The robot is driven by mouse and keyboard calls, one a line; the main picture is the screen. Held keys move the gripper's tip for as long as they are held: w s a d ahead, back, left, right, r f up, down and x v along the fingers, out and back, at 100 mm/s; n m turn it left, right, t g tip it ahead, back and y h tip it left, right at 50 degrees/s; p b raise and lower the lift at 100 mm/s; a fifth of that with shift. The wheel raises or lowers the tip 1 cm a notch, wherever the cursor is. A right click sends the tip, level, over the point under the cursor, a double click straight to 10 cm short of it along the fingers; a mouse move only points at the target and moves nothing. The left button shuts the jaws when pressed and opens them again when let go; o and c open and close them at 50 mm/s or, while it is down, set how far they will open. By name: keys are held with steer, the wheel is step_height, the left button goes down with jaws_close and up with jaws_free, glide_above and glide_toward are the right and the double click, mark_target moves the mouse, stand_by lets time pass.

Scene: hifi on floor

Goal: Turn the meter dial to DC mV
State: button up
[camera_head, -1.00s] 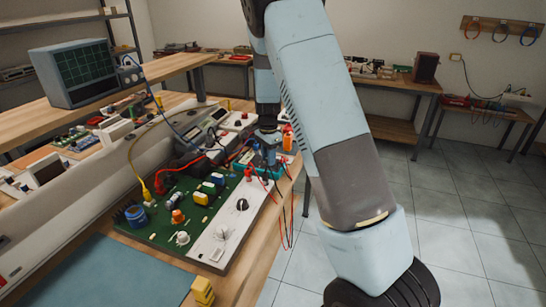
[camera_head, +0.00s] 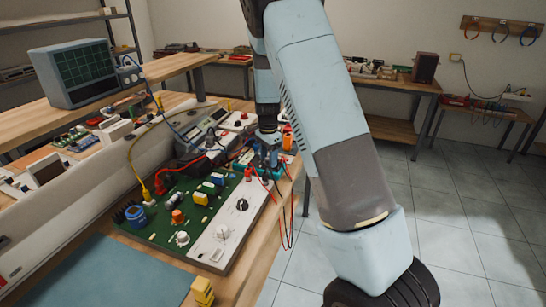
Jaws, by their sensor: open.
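My gripper (camera_head: 268,156) points down over the far right end of the green circuit board (camera_head: 150,222), among red and black leads. Its fingertips are small in view and look apart, with nothing clearly held between them. A grey meter-like unit with a display (camera_head: 217,116) stands behind the board, left of my gripper. I cannot make out its dial or any DC mV marking. On the board's white panel (camera_head: 205,252) there is a black knob (camera_head: 242,204) and a paler round mark or knob. My gripper is beyond these, apart from them.
Red, black, yellow and blue leads cross the bench around the board. A blue mat (camera_head: 110,275) lies at the front left and yellow blocks (camera_head: 203,291) at the bench edge. An oscilloscope (camera_head: 85,72) stands on the shelf. The tiled floor (camera_head: 450,220) at right is clear.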

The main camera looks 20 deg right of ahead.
mark_target(268, 159)
step_height(268, 159, up, 14)
steer(key=shift+f, duration=0.15)
stand_by(0.5)
steer(key=s+d+r+n+t+y, duration=0.1)
steer(key=s+r+n, duration=0.2)
steer(key=s+r, duration=0.5)
steer(key=s+d+r+n+t, duration=0.1)
steer(key=s+r+n, duration=0.35)
steer(key=s, duration=0.45)
steer(key=s+r+n+t+h, duration=0.1)
steer(key=s+n, duration=0.5)
steer(key=s, duration=1.4)
steer(key=r+t, duration=0.1)
steer(key=t, duration=0.1)
steer(key=shift+s+r+t, duration=0.15)
steer(key=shift+s+t, duration=0.05)
steer(key=shift+t, duration=0.1)
